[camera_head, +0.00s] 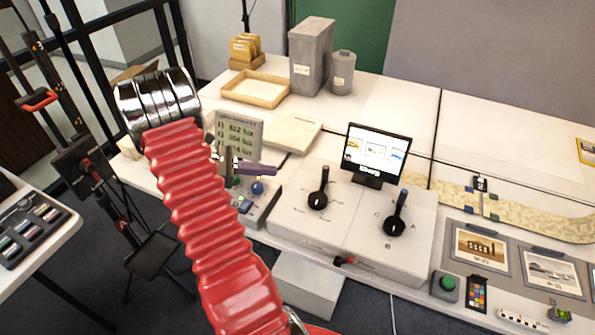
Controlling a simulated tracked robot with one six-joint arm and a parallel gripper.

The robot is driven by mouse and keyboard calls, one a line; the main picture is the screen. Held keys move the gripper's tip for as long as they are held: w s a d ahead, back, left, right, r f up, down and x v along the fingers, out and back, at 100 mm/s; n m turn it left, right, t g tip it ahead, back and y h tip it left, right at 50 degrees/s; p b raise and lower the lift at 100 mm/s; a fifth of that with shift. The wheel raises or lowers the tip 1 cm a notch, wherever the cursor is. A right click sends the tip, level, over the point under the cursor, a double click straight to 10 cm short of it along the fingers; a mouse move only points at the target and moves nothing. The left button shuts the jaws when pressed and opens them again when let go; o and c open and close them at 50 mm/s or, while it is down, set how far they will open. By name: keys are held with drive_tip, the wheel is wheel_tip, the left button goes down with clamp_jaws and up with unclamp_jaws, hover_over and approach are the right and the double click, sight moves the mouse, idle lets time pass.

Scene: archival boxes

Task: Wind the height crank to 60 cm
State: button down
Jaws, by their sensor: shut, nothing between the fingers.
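A dark upright stand with red-handled parts (38,100) is at the far left. A second red grip (88,170) is lower, by its black box (82,160). I cannot tell which part is the height crank, and no height scale is readable. My red ribbed arm crosses the left middle up to a chrome joint. My gripper (270,170) seems to be the slim grey and purple part emerging behind the arm, pointing right, shut and empty. It is above the bench, in front of the lux display, well to the right of the stand. The arm hides part of the bench.
The white bench holds a console with two black levers (318,190) (396,215), a monitor (375,152), a lux display (239,134), a wooden tray (256,89) and grey boxes (311,56). A side table (38,245) stands lower left. Bare bench lies behind the monitor.

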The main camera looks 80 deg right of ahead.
drive_tip(key=x, duration=1.2)
drive_tip(key=shift+s+d+r, duration=0.1)
drive_tip(key=shift+s+r, duration=0.15)
drive_tip(key=shift+r, duration=0.1)
drive_tip(key=shift+s+d, duration=0.3)
drive_tip(key=shift+s, duration=0.35)
drive_tip(key=shift+w, duration=0.1)
